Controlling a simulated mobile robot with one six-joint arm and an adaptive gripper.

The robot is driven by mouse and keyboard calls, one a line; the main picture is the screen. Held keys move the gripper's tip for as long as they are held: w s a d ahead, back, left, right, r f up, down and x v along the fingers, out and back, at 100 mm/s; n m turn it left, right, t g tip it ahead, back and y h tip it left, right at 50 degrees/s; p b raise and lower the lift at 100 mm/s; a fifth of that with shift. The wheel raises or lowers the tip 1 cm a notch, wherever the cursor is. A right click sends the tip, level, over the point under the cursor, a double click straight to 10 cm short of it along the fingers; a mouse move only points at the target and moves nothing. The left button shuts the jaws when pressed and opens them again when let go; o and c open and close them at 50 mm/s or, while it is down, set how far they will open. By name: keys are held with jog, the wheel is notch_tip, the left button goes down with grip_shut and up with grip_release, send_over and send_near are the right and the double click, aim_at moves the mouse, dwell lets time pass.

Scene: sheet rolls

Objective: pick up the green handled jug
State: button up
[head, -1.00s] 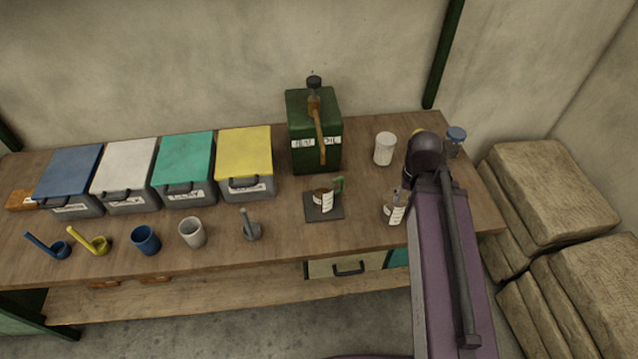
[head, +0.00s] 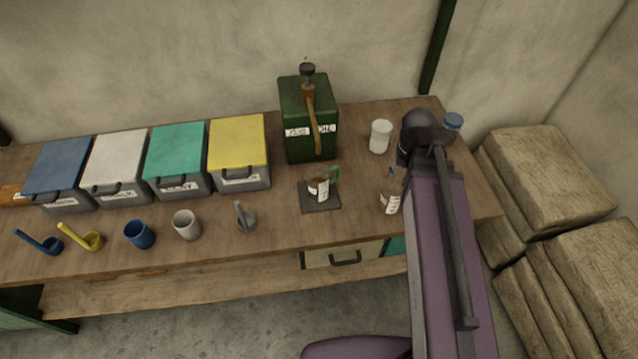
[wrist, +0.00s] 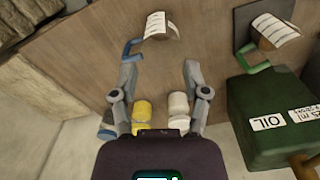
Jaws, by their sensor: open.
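The green handled jug (head: 318,189) is a clear measuring jug with a white scale label and brown contents. It stands upright on a dark square plate (head: 308,207) in front of the green oil can. In the wrist view the green handled jug (wrist: 273,30) is at the upper right, its green handle pointing down-left. My gripper (wrist: 160,68) is open and empty, to the left of that jug in the wrist view and apart from it. A similar blue handled jug (wrist: 157,26) lies just beyond the fingertips.
The green oil can (head: 309,117) with a pump stands behind the jug. A white canister (head: 380,136) and the blue handled jug (head: 390,203) are to its right. A grey ladle (head: 244,217), cups and lidded bins are to its left. Stacked sacks (head: 550,185) lie right of the bench.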

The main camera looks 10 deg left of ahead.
jog(key=w+a+f+m+b, duration=0.1)
jog(key=w+a+m, duration=0.1)
jog(key=w+a, duration=0.65)
jog(key=m, duration=0.1)
send_over(339, 166)
jog(key=shift+w+f, duration=0.1)
jog(key=shift+f, duration=0.2)
jog(key=shift+f+b, duration=0.1)
jog(key=shift+b, duration=0.25)
notch_tip(339, 166, down, 8)
jog(key=b, duration=0.8)
jog(key=shift+f, duration=0.25)
jog(key=shift+w+a+f+b, duration=0.1)
jog(key=shift+a+f+b, duration=0.05)
jog(key=shift+f+b, duration=2.6)
jog(key=shift+r, duration=0.15)
